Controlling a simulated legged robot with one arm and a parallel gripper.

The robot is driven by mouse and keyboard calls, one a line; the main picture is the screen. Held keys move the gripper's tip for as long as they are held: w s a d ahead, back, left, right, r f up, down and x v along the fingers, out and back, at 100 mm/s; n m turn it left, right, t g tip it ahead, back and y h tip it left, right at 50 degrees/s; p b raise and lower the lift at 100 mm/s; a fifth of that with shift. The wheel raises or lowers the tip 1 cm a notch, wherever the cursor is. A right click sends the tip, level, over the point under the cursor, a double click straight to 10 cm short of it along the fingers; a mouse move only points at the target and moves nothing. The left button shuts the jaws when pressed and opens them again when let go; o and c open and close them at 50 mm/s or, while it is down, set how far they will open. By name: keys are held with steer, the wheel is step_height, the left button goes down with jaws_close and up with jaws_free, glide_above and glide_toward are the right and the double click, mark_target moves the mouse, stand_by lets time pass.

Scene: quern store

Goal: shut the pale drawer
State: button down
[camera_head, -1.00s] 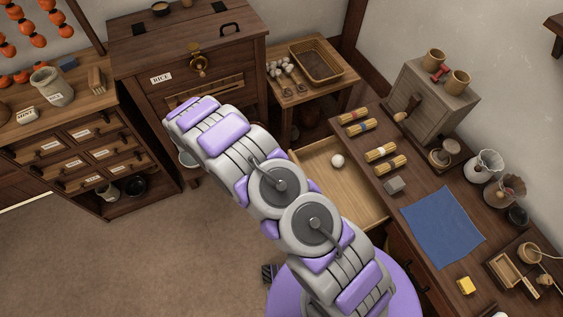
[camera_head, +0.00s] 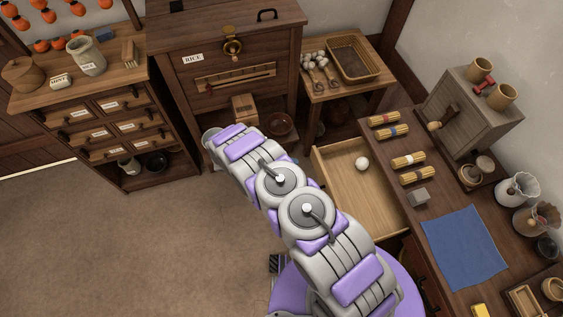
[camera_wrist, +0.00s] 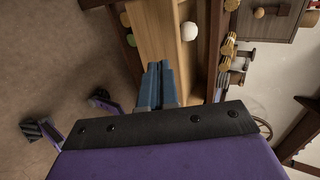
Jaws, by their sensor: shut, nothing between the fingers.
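The pale drawer (camera_head: 372,196) stands pulled out from the left side of the dark workbench, with a white ball (camera_head: 362,163) inside near its far end. My arm covers part of its near left side in the head view. In the wrist view the drawer's pale inside (camera_wrist: 152,32) and the ball (camera_wrist: 189,31) show beyond my gripper (camera_wrist: 160,68). My gripper's blue-grey fingers are together and empty, pointing toward the drawer. I cannot tell whether they touch it. In the head view my gripper is hidden behind my arm.
A side table (camera_head: 318,92) stands behind the drawer, next to the rice cabinet (camera_head: 190,85). The floor (camera_head: 150,240) on the left is clear.

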mark_target(317, 159)
steer(key=x, duration=0.2)
steer(key=b+x, duration=0.1)
steer(key=x, duration=0.4)
steer(key=shift+d+r, duration=0.2)
steer(key=shift+r, duration=0.25)
steer(key=shift+w+r+b, duration=0.1)
steer(key=shift+w+b, duration=0.25)
steer(key=shift+b, duration=0.05)
steer(key=shift+d, duration=1.25)
steer(key=shift+a, duration=0.1)
steer(key=shift+w, duration=0.1)
